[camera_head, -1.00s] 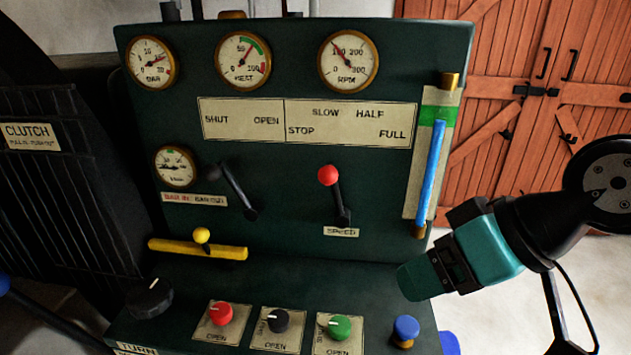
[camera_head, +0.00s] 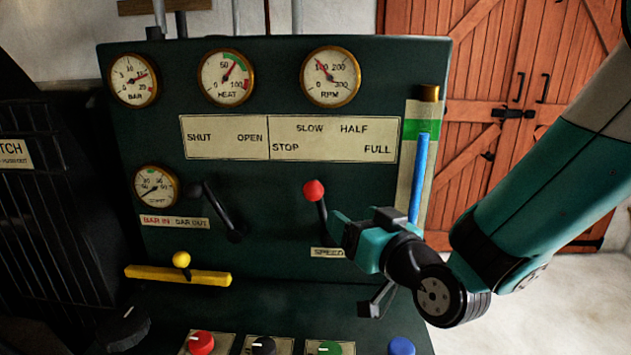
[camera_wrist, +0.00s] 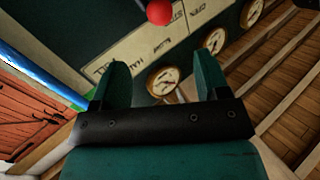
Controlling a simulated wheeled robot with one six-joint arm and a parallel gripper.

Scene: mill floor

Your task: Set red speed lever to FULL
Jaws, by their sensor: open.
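The speed lever has a red ball knob (camera_head: 314,190) on a black arm and stands on the green panel (camera_head: 275,225). Its knob leans up and left, below the plate (camera_head: 336,138) marked STOP, SLOW, HALF and FULL, beneath the area between STOP and SLOW. My gripper (camera_head: 335,222) is just right of the lever and partly hides its lower arm and the SPEED label (camera_head: 328,253). In the wrist view, my gripper (camera_wrist: 160,82) is open with nothing between its fingers; the red knob (camera_wrist: 159,12) shows beyond them at the top edge.
A black lever (camera_head: 222,212) stands left of the speed lever. A blue gauge column (camera_head: 418,178) rises behind my arm at right. A yellow handle (camera_head: 178,274) and several knobs, including a red one (camera_head: 201,342), sit lower. Round gauges, including RPM (camera_head: 330,77), line the top.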

